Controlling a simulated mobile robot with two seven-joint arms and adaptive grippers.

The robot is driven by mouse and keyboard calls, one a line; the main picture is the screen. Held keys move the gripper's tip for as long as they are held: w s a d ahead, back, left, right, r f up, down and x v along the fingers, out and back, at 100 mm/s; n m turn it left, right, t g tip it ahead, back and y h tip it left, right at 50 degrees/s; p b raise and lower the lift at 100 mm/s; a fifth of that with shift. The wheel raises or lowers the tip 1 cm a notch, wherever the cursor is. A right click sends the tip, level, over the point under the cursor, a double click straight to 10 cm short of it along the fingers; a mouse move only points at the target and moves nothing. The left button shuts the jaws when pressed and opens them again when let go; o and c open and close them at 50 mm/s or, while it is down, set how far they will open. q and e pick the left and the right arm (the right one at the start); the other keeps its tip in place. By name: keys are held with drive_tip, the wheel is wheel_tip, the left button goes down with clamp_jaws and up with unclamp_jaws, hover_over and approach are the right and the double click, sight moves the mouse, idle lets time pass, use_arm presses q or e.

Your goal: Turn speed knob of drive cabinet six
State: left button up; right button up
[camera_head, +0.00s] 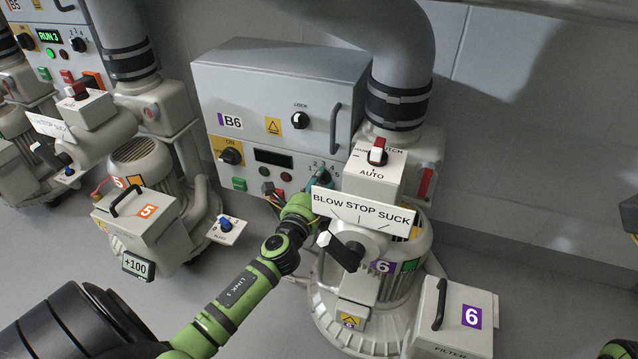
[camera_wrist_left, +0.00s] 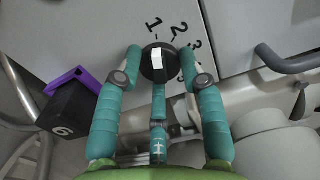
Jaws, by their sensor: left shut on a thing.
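Drive cabinet six is the light grey box labelled B6 (camera_head: 231,122) in the head view, with a dark display (camera_head: 272,157). Its speed knob (camera_wrist_left: 157,62) is round and black with a white pointer bar in the left wrist view. The bar points about towards the number 1 on the scale beside it. My left gripper (camera_head: 320,180) is at the lower right of the cabinet front and covers the knob in the head view. In the left wrist view its teal fingers (camera_wrist_left: 160,75) are closed around the knob.
The blow-stop-suck sign (camera_head: 362,212) and its black lever (camera_head: 345,250) stand close to my left gripper's right. An auto/hand switch box (camera_head: 374,175) is behind the sign. A grey door handle (camera_head: 335,130) is above the gripper. A filter box (camera_head: 455,318) stands lower right.

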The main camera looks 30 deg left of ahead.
use_arm(q)
drive_tip(key=shift+d, duration=0.35)
drive_tip(key=o, duration=1.2)
drive_tip(key=shift+c, duration=0.2)
drive_tip(key=shift+a, duration=0.1)
drive_tip(key=v, duration=1.2)
drive_tip(key=shift+f, duration=0.1)
